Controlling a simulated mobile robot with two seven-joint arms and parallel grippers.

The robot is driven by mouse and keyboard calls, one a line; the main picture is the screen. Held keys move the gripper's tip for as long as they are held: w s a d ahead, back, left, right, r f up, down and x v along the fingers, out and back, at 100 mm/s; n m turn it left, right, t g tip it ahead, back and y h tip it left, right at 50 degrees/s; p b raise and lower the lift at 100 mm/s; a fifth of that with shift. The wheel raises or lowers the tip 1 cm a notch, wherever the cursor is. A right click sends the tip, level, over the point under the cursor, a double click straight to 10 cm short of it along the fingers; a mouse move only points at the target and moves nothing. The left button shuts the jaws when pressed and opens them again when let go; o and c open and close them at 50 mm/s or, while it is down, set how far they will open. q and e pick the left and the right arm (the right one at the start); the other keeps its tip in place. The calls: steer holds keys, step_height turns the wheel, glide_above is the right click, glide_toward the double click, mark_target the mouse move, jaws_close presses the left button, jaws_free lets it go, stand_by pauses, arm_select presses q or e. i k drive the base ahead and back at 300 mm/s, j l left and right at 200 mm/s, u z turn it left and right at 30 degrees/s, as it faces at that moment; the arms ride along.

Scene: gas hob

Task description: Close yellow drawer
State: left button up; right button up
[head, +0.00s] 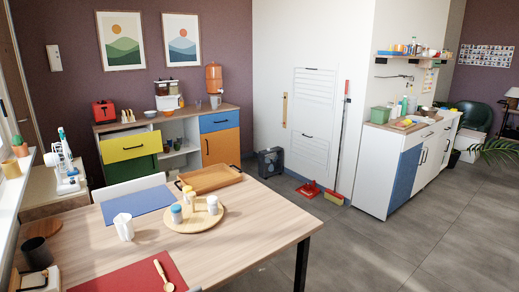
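The yellow drawer (120,152) is at the upper left of the cabinet (225,112) by the far purple wall. Its front has a dark handle (132,147) and stands forward of the cabinet, above a green door (138,171). The drawer looks pulled out, with a strip of its inside showing behind the top edge. How far out it is, I cannot tell exactly. Neither of my grippers is in view.
A wooden table (245,240) fills the foreground, with a tray (207,190), a round board (178,225) and mats. A white chair back (130,187) stands between the table and the cabinet. A black box (271,162) is on the floor. Grey floor (400,245) is open at right.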

mark_target(115, 148)
steer(key=i+l+z, duration=0.7)
steer(key=i+z, duration=0.6)
steer(key=i+l, duration=0.15)
steer(key=i, duration=0.7)
steer(key=i+l, duration=0.1)
steer(key=i, duration=0.75)
steer(key=i+j+u, duration=0.1)
steer(key=i+u, duration=0.6)
steer(key=u, duration=0.2)
steer(key=i+l+u, duration=0.2)
steer(key=i+u, duration=0.25)
steer(key=i+j+u, duration=0.15)
steer(key=i+u, duration=0.2)
steer(key=i+j+u, duration=0.1)
steer(key=i+u, duration=0.3)
steer(key=i+l+u, duration=0.1)
steer(key=i+u, duration=0.4)
steer(key=i, duration=0.7)
steer(key=i+l+u, duration=0.1)
steer(key=i, duration=0.8)
steer(key=i+j+u, duration=0.35)
steer(key=i, duration=0.35)
steer(key=i+u, duration=0.35)
steer(key=i, duration=0.3)
